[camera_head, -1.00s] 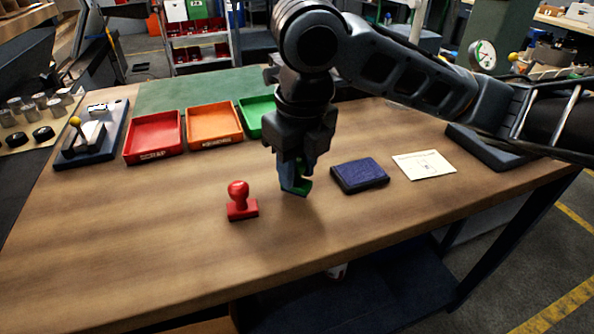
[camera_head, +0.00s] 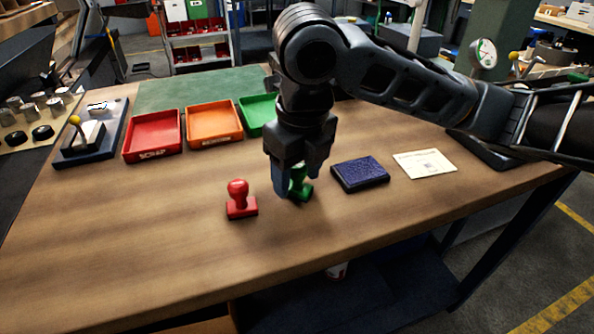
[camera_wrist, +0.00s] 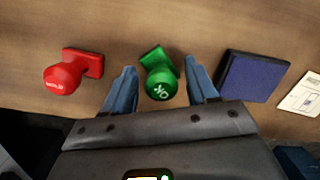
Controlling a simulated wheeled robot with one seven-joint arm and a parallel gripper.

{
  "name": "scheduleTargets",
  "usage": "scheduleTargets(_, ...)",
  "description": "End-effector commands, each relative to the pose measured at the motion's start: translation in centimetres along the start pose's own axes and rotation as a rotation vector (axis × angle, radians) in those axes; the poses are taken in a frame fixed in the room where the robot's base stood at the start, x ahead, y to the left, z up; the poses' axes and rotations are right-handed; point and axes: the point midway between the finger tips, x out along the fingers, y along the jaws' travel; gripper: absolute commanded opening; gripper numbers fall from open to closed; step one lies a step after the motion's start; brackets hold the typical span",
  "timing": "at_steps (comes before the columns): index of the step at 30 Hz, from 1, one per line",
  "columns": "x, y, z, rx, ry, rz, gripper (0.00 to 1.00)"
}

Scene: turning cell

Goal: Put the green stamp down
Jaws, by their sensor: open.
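The green stamp (camera_head: 300,186) stands upright on the wooden table between the red stamp and the ink pad. In the wrist view the green stamp (camera_wrist: 159,78) shows its round knob marked "OK". My gripper (camera_head: 294,190) is around it, pointing down, with its fingers spread. In the wrist view my gripper (camera_wrist: 161,80) has one blue finger on each side of the knob, with a gap on both sides. In the head view the fingers hide part of the stamp.
A red stamp (camera_head: 240,200) stands to the left and a dark blue ink pad (camera_head: 360,174) lies to the right. A white card (camera_head: 425,163) is beyond the pad. Red (camera_head: 153,154), orange (camera_head: 214,143) and green (camera_head: 258,130) trays sit behind. The table front is clear.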

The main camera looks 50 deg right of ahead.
Motion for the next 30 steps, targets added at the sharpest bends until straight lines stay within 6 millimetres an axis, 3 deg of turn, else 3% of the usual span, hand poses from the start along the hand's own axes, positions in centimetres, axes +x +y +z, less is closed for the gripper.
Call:
scheduleTargets(7,-1.5,0.0,0.1,-0.001,-0.001,0.000,0.58)
scheduleTargets(21,-10.5,-0.1,0.1,-0.002,-0.003,-0.003,0.58)
scheduleTargets(30,-12.3,0.0,0.0,0.000,-0.001,0.000,0.58)
